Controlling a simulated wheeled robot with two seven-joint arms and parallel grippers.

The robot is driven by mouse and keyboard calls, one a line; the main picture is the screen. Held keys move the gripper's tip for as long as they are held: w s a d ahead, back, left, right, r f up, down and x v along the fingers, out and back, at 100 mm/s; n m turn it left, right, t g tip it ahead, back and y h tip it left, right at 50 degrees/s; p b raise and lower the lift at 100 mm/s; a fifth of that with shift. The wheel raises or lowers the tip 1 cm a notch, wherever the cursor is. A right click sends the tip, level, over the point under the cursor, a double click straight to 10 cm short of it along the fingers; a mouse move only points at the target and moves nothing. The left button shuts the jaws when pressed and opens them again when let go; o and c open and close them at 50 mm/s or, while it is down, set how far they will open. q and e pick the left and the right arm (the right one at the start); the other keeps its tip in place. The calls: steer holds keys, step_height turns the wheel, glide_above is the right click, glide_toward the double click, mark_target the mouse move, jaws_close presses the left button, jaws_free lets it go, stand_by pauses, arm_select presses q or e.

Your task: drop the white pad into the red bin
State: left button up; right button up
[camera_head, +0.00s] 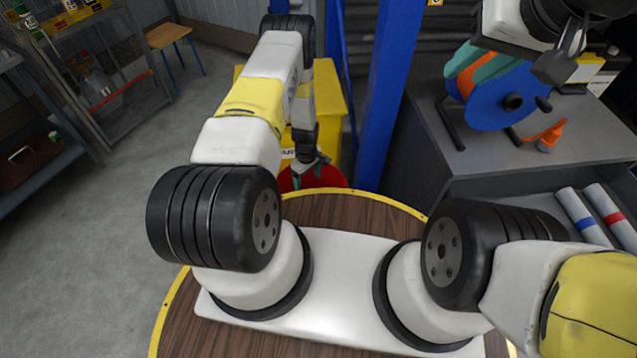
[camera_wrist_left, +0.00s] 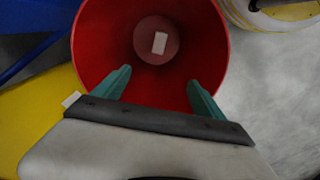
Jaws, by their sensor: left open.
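The red bin (camera_wrist_left: 95,45) is open-topped and fills the upper middle of the left wrist view. The white pad (camera_wrist_left: 159,43) lies inside it, on the bottom. In the head view the red bin (camera_head: 336,178) shows only partly, beyond the round wooden top and below my left gripper (camera_head: 308,166). In the left wrist view my left gripper (camera_wrist_left: 159,80) has its two green fingers apart over the bin, with nothing between them. My right gripper (camera_head: 563,58) is at the top right, above the grey bench; its finger opening is unclear.
A blue post (camera_head: 388,90) and a yellow cabinet (camera_head: 330,100) stand close to my left arm. The grey bench (camera_head: 470,155) at right carries a blue reel (camera_head: 503,98) and an orange nozzle (camera_head: 546,138). Grey floor is free at left.

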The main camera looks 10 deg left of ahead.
arm_select(q)
step_height(320, 180, up, 8)
stand_by(0.5)
steer(key=shift+f, duration=0.1)
